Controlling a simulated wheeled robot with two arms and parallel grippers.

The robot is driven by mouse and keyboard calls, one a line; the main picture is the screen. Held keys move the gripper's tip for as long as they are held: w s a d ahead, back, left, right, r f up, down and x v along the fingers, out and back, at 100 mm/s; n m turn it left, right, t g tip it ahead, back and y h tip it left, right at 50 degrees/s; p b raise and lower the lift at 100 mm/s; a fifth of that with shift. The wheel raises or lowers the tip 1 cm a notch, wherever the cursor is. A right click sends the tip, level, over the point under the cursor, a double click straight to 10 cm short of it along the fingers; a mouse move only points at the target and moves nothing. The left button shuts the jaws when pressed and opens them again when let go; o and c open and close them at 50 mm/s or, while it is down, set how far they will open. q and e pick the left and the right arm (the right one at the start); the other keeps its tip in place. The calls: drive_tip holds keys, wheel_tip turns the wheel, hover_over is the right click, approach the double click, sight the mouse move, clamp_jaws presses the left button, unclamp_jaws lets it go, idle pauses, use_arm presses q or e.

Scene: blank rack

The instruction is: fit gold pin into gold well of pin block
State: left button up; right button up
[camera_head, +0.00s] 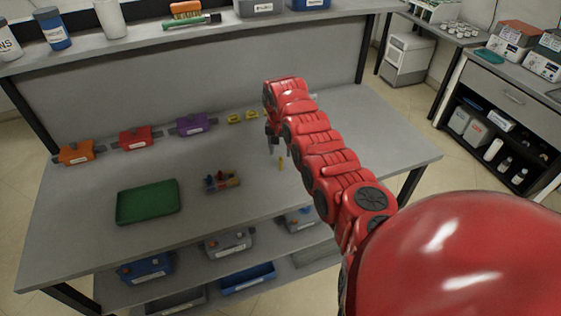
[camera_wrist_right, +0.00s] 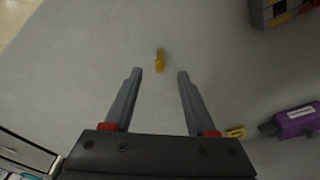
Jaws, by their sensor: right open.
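The gold pin (camera_head: 280,163) stands on the bench top, close to my right gripper (camera_head: 271,146). In the right wrist view the gold pin (camera_wrist_right: 160,60) shows beyond the fingertips, in line with the gap between them. My right gripper (camera_wrist_right: 158,72) is open and empty, with its fingers apart and not touching the pin. The pin block (camera_head: 222,182), with coloured sections, sits on the bench to the left of the pin. Part of it shows at the top right of the right wrist view (camera_wrist_right: 284,10). Its gold well is too small to make out. My left gripper is not in view.
A green tray (camera_head: 148,202) lies left of the pin block. Orange (camera_head: 76,153), red (camera_head: 137,138) and purple (camera_head: 193,124) holders stand along the back, with small yellow pieces (camera_head: 243,117) beside them. A raised shelf (camera_head: 200,39) runs behind. Bench around the pin is clear.

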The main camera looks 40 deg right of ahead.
sight(281, 157)
drive_tip(key=shift+f, duration=0.2)
drive_tip(key=f, duration=0.3)
drive_tip(key=shift+w+d+f, duration=0.15)
drive_tip(key=shift+w+f, duration=0.05)
drive_tip(key=shift+f, duration=0.05)
drive_tip(key=shift+d+f+b, duration=0.15)
drive_tip(key=shift+f+b, duration=0.3)
drive_tip(key=shift+c, duration=0.8)
clamp_jaws()
